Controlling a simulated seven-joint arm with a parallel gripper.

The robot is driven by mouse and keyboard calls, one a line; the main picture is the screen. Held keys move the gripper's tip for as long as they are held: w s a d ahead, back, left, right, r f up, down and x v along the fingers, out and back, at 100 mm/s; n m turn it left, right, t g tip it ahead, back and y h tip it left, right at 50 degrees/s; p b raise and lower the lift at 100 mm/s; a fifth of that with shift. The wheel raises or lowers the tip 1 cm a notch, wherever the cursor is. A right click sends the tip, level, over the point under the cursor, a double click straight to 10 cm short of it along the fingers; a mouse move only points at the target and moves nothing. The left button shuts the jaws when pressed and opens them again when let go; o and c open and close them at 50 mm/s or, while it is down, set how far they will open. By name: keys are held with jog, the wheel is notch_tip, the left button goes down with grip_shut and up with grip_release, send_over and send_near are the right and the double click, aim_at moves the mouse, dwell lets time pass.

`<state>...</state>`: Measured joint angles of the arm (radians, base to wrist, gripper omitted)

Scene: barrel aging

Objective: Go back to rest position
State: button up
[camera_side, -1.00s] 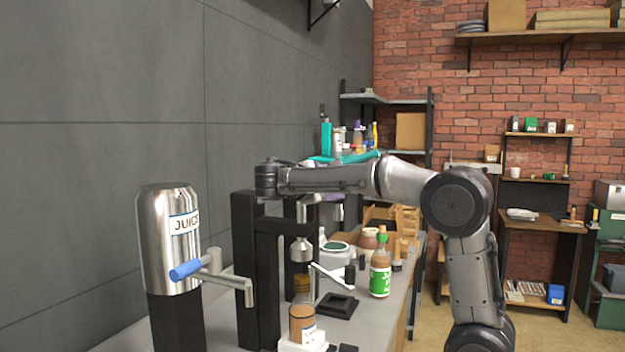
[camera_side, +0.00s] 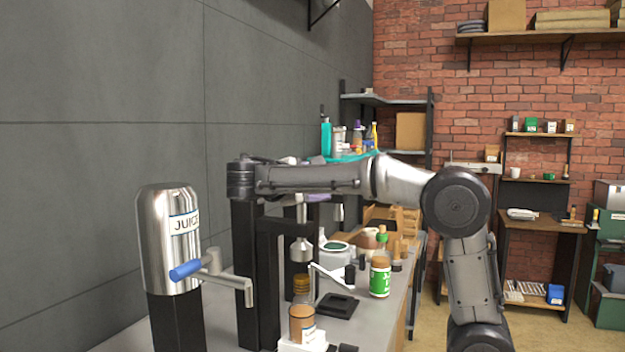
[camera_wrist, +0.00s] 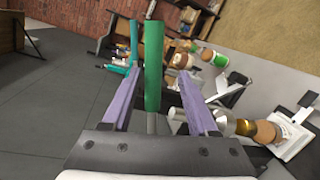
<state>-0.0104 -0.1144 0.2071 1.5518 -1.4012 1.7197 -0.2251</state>
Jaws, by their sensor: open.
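My gripper shows in the wrist view (camera_wrist: 160,85) with its two purple fingers spread apart. A green cylinder (camera_wrist: 153,60) appears between the fingers in that view; I cannot tell its distance, and the fingers are not closed on it. In the side view my arm reaches left across the bench at about the height of the black stand's top. The gripper there is mostly hidden behind the arm and the black stand (camera_side: 268,285); only a small purple part (camera_side: 318,197) shows.
A steel juice dispenser (camera_side: 168,240) stands at front left. On the bench are a brown-topped jar (camera_side: 302,324), an amber jar (camera_side: 301,288), a green-labelled bottle (camera_side: 380,277) and a black tray (camera_side: 338,306). A grey wall (camera_side: 100,100) bounds the left. Space above the bench is open.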

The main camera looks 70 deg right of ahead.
dwell(0.5)
jog(key=s+a+f+t+y, duration=0.2)
jog(key=s+a+f+y, duration=0.2)
jog(key=a+f, duration=0.3)
jog(key=s+a+f+m+t+y, duration=0.1)
jog(key=s+a+f+t+y, duration=0.2)
jog(key=a+f+y, duration=0.3)
jog(key=s+a+f+m+t+y, duration=0.1)
jog(key=s+a+f+t+y, duration=0.2)
jog(key=f, duration=1)
jog(key=shift+s+a+f+y, duration=0.35)
jog(key=shift+s+a+y, duration=0.9)
jog(key=shift+a, duration=1.35)
jog(key=shift+w+y, duration=0.25)
jog(key=shift+w, duration=0.05)
